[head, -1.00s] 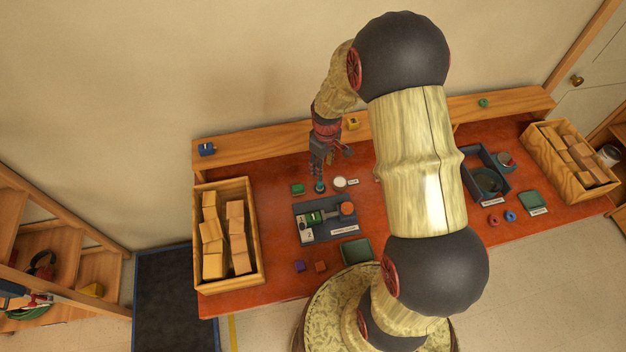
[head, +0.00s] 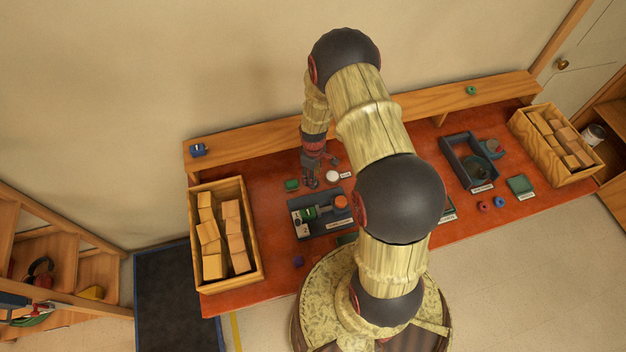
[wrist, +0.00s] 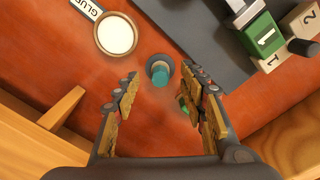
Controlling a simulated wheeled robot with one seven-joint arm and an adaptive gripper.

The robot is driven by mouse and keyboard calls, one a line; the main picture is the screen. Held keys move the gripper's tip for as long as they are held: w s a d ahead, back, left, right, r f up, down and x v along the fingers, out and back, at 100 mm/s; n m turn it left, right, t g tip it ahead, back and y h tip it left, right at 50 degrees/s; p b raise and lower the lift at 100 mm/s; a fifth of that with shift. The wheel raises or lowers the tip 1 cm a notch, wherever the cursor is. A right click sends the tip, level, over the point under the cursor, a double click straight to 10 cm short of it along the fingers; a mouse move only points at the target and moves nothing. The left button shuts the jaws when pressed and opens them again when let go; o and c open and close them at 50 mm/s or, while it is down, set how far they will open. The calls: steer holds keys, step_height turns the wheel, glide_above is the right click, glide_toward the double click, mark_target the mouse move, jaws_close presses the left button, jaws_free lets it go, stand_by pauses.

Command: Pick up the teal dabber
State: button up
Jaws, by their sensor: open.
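The teal dabber (wrist: 159,73) stands on the red bench top in the wrist view, a small round teal piece with a dark rim around it. My gripper (wrist: 160,82) is open, with one finger on each side of the dabber in the picture. I cannot tell how far the fingertips are above it.
The glue dish (wrist: 115,35) is close by. A small green piece (head: 292,184) lies left of my gripper, partly behind a finger in the wrist view. A box of wooden blocks (head: 258,262) stands left.

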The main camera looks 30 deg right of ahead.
steer(key=shift+f, duration=1.25)
steer(key=shift+c, duration=1.4)
steer(key=c, duration=0.6)
